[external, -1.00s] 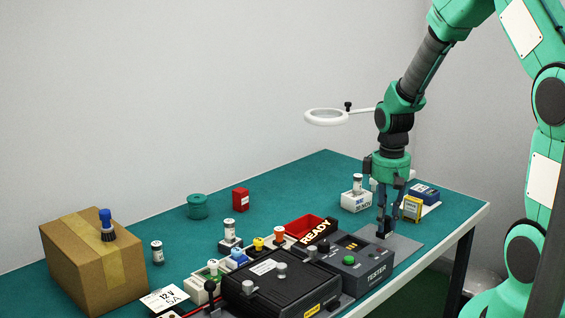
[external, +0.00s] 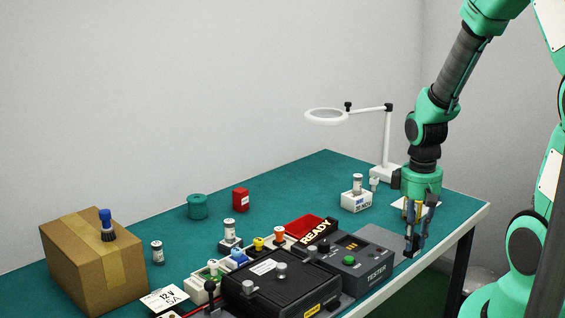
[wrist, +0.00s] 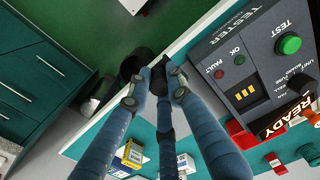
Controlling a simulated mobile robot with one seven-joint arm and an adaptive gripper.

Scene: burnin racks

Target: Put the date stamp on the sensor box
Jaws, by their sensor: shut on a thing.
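My gripper (external: 411,250) is near the front right edge of the bench, right of the tester. It is shut on a small dark thing (wrist: 160,76), seen between the fingers in the wrist view; I take it for the date stamp, but its shape is mostly hidden. A yellow box with a white label (wrist: 132,153) stands beyond the fingers in the wrist view, apart from the held thing. It may be the sensor box; its label is too small to read. In the external view my gripper largely covers that area.
A white block (external: 355,203) carries a vial, behind left. The white magnifier lamp (external: 387,140) stands behind. The bench's back left is mostly clear.

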